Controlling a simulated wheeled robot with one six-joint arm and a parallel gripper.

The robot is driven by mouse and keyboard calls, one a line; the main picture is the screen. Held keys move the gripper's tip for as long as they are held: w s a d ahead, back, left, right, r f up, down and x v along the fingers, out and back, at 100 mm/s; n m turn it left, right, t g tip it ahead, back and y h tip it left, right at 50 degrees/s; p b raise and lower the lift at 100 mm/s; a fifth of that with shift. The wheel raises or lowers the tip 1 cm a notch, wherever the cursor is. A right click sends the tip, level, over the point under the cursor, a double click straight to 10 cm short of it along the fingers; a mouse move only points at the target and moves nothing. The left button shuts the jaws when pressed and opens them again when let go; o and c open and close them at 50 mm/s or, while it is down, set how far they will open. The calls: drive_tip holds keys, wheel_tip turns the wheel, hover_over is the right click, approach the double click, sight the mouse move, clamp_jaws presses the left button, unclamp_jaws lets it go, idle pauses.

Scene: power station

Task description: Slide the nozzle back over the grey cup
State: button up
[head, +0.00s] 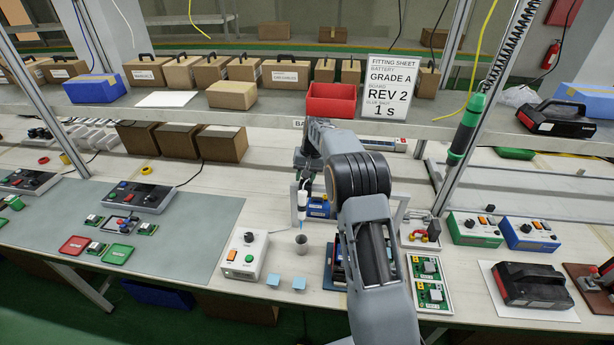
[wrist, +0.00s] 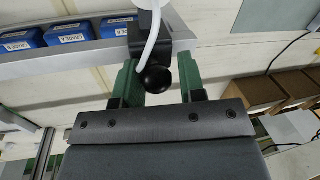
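The fingers are mostly hidden in the head view.
Blue packs (wrist: 73,33) lie beyond the rail. A shelf with a red bin (head: 331,100) and a fitting sheet (head: 391,90) is behind my arm.

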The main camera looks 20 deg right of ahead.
drive_tip(key=o, duration=0.4)
drive_tip(key=shift+a, duration=0.15)
drive_tip(key=shift+c, duration=0.2)
drive_tip(key=shift+d+r, duration=0.25)
drive_tip(key=shift+r, duration=0.2)
wheel_tip(320, 180, up, 13)
drive_tip(key=d, duration=0.2)
drive_tip(key=shift+s+d+f, duration=0.15)
drive_tip(key=shift+s, duration=0.15)
